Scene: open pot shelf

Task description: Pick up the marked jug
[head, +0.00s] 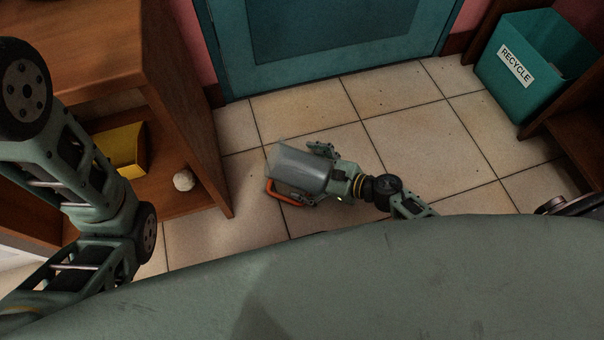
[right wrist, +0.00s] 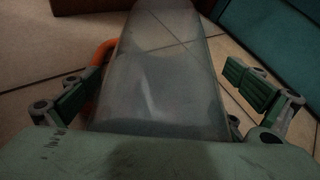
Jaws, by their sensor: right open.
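A clear, greyish jug (head: 299,168) with an orange handle (head: 285,192) is over the tiled floor in the middle of the head view. My right gripper (head: 312,174) comes from the right, with its open fingers on either side of the jug. In the right wrist view the jug (right wrist: 160,75) fills the middle between the two spread green fingers. The right finger stands apart from it, and the orange handle (right wrist: 103,52) shows behind the left finger. I cannot tell whether the jug touches the floor. No mark is visible on it. My left arm shows at the left, but its gripper does not.
A wooden shelf (head: 185,120) at the left holds a yellow box (head: 122,149) and a small whitish lump (head: 184,180). A teal door (head: 330,35) is at the back. A teal recycle bin (head: 535,60) stands at the upper right. Floor between is clear.

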